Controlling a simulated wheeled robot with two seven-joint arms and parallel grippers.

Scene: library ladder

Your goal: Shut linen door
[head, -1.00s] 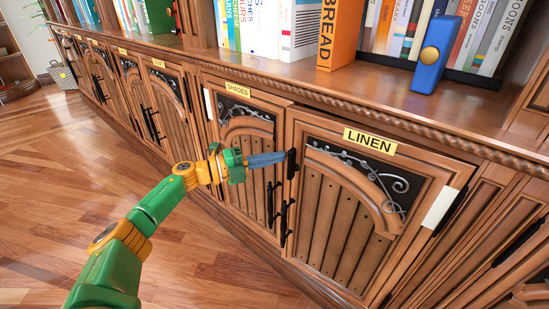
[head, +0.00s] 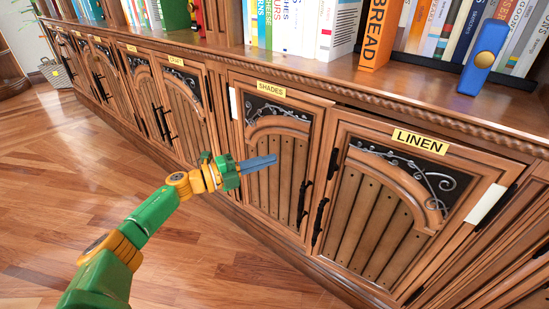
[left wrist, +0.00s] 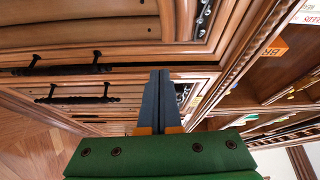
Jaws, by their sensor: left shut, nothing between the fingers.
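The linen door (head: 366,221) is the wooden cabinet door under the yellow LINEN label (head: 420,142), with black ironwork and a black handle (head: 320,221) at its left edge. My right gripper is out of view.
Books and an orange bread book (head: 380,33) stand on the shelf above, with a blue bookend (head: 484,57). The countertop edge (head: 330,99) juts over the doors. More shut cabinet doors run to the left. The wooden floor (head: 60,200) in front is clear.

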